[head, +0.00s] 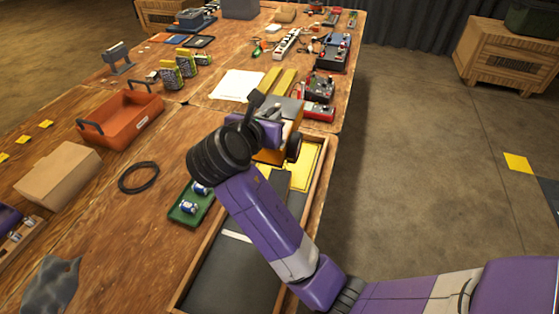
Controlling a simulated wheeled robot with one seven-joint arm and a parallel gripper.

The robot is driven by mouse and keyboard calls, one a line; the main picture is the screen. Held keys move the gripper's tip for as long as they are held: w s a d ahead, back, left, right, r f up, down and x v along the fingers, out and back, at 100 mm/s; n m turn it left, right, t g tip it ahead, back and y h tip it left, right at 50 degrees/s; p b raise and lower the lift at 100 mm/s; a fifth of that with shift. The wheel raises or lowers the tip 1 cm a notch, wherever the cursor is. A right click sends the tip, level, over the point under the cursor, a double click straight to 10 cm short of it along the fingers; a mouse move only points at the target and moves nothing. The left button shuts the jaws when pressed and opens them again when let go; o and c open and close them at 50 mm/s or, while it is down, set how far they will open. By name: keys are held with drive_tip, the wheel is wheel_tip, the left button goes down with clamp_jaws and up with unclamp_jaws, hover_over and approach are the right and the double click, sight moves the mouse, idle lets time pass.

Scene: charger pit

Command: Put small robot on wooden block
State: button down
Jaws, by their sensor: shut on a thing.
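The small robot (290,128) has an orange-yellow body, a grey top and a dark wheel on its right side. It is over the far end of a wood-framed tray (318,180), partly hidden by my wrist. My gripper (268,112) is at its upper left and shut on it; the fingertips are mostly hidden. Whether the robot touches the surface below cannot be told. Two yellowish bars (277,82) lie just behind it. A plain tan block-like box (58,173) stands at the left; I cannot tell which of these is the wooden block.
An orange tote (122,120), a black cable coil (138,177) and a green tray (188,206) with small cylinders lie left of my arm. Red and dark devices (319,92) stand beyond the small robot. The table's right edge is close, with open floor beyond.

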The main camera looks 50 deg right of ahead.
wheel_tip(320, 180, down, 20)
drive_tip(key=b, duration=0.1)
drive_tip(key=shift+r, duration=0.25)
idle(0.4)
drive_tip(key=shift+f, duration=0.1)
drive_tip(key=c, duration=1.8)
unclamp_jaws()
drive_tip(key=shift+f, duration=0.25)
drive_tip(key=shift+c, duration=0.2)
drive_tip(key=o, duration=0.4)
drive_tip(key=shift+o, duration=0.2)
drive_tip(key=v, duration=1.2)
drive_tip(key=shift+r, duration=0.25)
